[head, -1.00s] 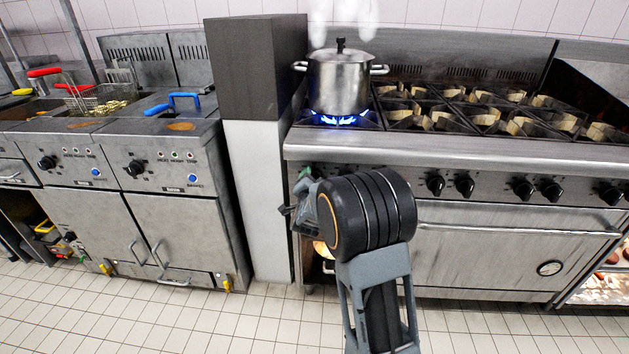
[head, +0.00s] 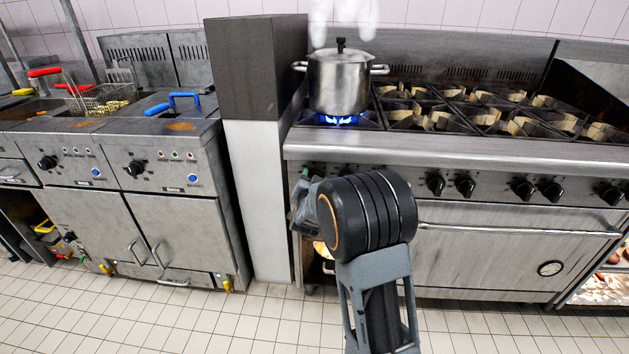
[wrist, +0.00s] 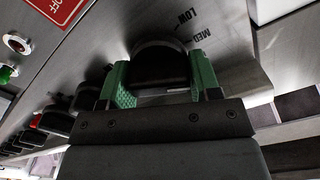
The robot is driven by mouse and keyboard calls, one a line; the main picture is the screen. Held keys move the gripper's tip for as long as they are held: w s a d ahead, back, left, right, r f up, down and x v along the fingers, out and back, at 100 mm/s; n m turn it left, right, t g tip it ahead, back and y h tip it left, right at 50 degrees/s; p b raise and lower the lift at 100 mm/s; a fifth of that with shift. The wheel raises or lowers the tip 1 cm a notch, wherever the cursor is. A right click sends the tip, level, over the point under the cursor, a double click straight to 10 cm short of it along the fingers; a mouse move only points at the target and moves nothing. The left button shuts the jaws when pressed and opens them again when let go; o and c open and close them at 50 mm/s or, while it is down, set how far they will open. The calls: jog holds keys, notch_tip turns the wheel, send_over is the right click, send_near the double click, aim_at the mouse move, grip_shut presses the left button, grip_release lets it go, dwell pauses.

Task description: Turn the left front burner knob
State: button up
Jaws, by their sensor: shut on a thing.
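The left front burner knob (wrist: 158,58) is a round black knob in the wrist view, on a metal panel marked LOW and MED. My gripper (wrist: 161,82) has its green-padded fingers on both sides of the knob and is shut on it. In the head view my gripper (head: 303,203) is at the left end of the range's front panel, and my wrist hides the knob there. A steel pot (head: 340,82) with a lid stands on the left burner. A small blue flame (head: 339,120) burns under it, and steam rises above.
Other black knobs (head: 465,186) line the panel to the right. The oven door handle (head: 520,230) juts out below them. A grey pillar (head: 257,200) stands close to the left of my gripper. Fryers (head: 165,165) are farther left. The tiled floor in front is clear.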

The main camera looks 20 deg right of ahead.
jog(key=n, duration=0.4)
jog(key=shift+a+r+n+p, duration=0.1)
jog(key=shift+n+p, duration=0.2)
jog(key=shift+p, duration=0.05)
jog(key=shift+w+n+p, duration=0.1)
jog(key=shift+n+p, duration=0.5)
jog(key=shift+n, duration=2)
jog(key=o, duration=0.9)
jog(key=shift+a, duration=0.1)
jog(key=p+v, duration=0.1)
jog(key=v, duration=1.2)
jog(key=shift+s+a, duration=0.2)
jog(key=shift+s, duration=0.15)
